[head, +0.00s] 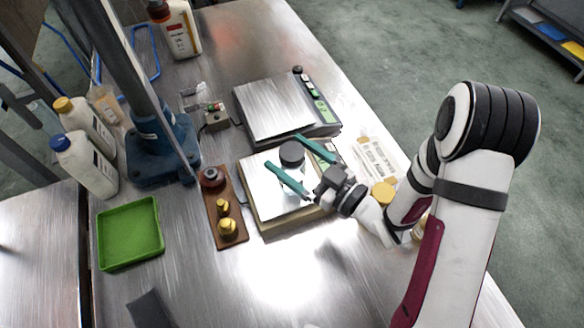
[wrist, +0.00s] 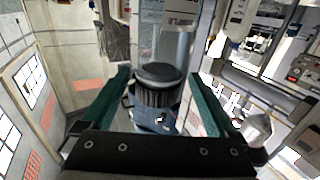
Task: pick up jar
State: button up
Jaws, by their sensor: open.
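The jar (head: 292,154) shows as a dark grey ribbed lid over the front scale's metal plate in the head view. In the wrist view the jar (wrist: 158,92) is between my two fingers, lid towards the top; its lower part is hidden by my gripper's body. My gripper (head: 282,151) is open, with one teal finger on each side of the jar. In the wrist view my gripper (wrist: 160,74) shows a gap between each fingertip and the lid. I cannot tell whether the fingers touch the jar lower down.
The front scale (head: 262,190) is beside a second scale (head: 275,108) behind it. A wooden block with brass weights (head: 228,229) stands to the left, near a green tray (head: 130,234). A blue stand base (head: 160,145) and bottles (head: 86,165) are farther left. A yellow-lidded container (head: 383,192) is near my arm.

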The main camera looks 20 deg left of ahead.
aim_at(281, 148)
jog(key=x, duration=0.3)
jog(key=shift+w, duration=0.1)
jog(key=shift+d, duration=0.1)
grip_shut()
